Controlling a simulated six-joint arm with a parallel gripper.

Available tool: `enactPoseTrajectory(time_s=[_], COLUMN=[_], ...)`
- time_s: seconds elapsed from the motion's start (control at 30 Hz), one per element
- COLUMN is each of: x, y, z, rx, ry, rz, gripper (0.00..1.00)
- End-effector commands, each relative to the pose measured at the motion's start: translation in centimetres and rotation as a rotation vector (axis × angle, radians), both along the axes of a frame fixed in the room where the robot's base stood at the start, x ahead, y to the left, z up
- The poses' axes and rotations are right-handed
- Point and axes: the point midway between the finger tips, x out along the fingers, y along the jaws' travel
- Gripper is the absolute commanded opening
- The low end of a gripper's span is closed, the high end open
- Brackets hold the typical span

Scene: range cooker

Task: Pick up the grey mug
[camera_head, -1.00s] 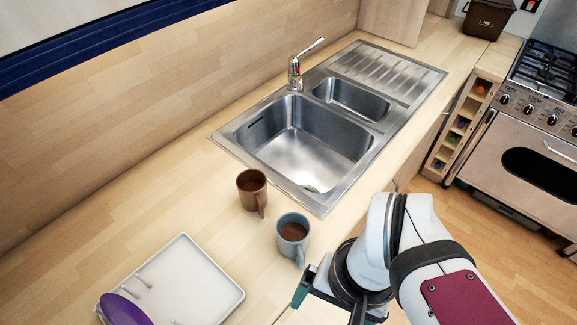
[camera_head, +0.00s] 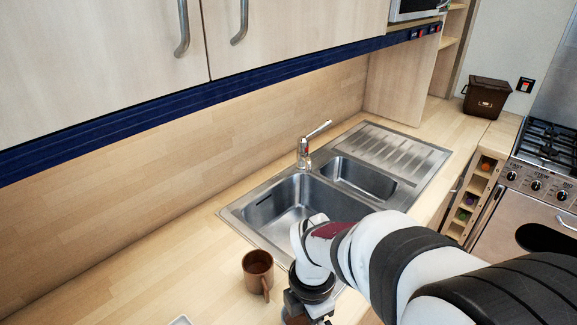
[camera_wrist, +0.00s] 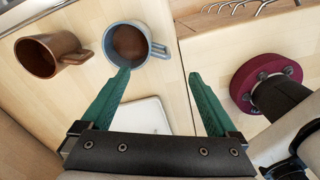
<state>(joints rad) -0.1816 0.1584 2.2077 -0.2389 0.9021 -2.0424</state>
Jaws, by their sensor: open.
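The grey mug (camera_wrist: 112,41), blue-grey with dark contents, stands on the counter in the wrist view, its handle pointing right. My gripper (camera_wrist: 160,75) is open and empty. Its left fingertip overlaps the mug's lower edge in the picture; I cannot tell if they touch. The right fingertip is well to the right of the handle. My gripper's fingers are not clear there.
A brown mug (camera_head: 258,264) stands left of my wrist and left of the grey mug in the wrist view (camera_wrist: 38,57). A white tray (camera_wrist: 148,115) lies on the counter. The steel sink (camera_head: 235,213) is behind my arm. The counter's edge runs right of the grey mug.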

Motion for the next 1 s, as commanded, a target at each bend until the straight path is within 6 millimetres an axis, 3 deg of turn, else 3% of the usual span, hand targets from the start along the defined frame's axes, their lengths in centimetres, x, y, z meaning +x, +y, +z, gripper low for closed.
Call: enactPoseTrajectory(time_s=[0.1, 0.2, 0.37, 0.6, 0.87, 1.0], x=[-0.2, -0.2, -0.1, 0.3, 0.3, 0.3], y=[0.0, 0.0, 0.0, 0.0, 0.0, 0.0], z=[-3.7, -6.1, -8.2, -12.5, -13.0, -13.0], rx=[-0.001, -0.001, 0.0, 0.0, 0.001, 0.001], ry=[0.009, 0.007, 0.004, 0.005, 0.0, 0.0], rz=[-0.004, -0.005, -0.007, -0.007, -0.007, -0.007], gripper=[0.94, 0.94, 0.94, 0.94, 0.94, 0.69])
